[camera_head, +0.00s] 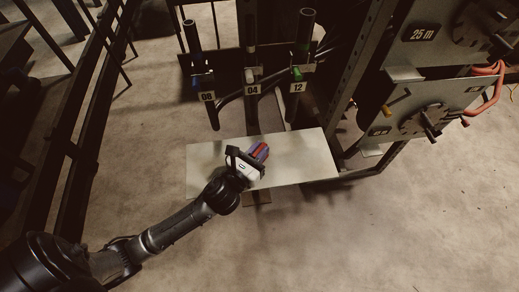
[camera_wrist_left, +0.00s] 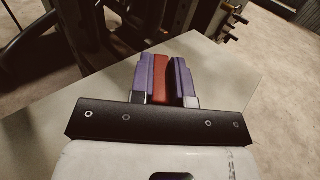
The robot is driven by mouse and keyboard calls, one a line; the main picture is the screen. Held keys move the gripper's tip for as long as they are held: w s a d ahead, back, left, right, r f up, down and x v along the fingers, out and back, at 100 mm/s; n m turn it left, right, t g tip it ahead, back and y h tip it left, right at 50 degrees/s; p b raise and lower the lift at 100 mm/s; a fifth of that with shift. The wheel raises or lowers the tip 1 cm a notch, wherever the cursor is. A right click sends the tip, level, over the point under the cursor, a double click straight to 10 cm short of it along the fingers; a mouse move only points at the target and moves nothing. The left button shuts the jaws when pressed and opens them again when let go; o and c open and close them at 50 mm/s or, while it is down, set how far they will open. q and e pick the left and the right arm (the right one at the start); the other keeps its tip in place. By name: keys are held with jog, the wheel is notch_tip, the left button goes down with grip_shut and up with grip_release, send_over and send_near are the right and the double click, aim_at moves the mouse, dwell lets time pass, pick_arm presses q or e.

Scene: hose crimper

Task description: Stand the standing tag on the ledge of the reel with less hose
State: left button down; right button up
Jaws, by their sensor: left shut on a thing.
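My left gripper (camera_head: 260,153) is over the pale worktop in the head view. In the left wrist view its purple-padded fingers (camera_wrist_left: 164,78) are shut on a red block-like piece (camera_wrist_left: 160,80), which may be the standing tag. Its lower part and any marking are hidden. Two reels stand at the right of the head view: an upper one (camera_head: 484,22) by a "25 m" plate and a lower one (camera_head: 425,121). Small pale ledges (camera_head: 404,74) jut out near their panels. Orange hose (camera_head: 488,92) shows at the lower reel's right; I cannot compare the hose amounts. My right gripper is out of view.
The worktop (camera_head: 305,165) is otherwise bare. Behind it stands a dark rack with upright tubes and plates marked 08 (camera_head: 208,96), 04 (camera_head: 251,89) and 12 (camera_head: 298,87). A metal post (camera_head: 356,70) rises between rack and reels. Open floor lies in front.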

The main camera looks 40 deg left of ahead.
pick_arm(q)
jog(key=c, duration=1.2)
grip_release()
jog(key=shift+f, duration=0.1)
jog(key=shift+o, duration=0.5)
jog(key=s, duration=0.5)
jog(key=s+p, duration=0.1)
jog(key=s, duration=0.5)
jog(key=shift+s+d+r+p, duration=0.1)
jog(key=shift+d+r+p, duration=0.1)
jog(key=shift+p, duration=0.1)
jog(key=shift+o, duration=1)
jog(key=shift+s, duration=0.45)
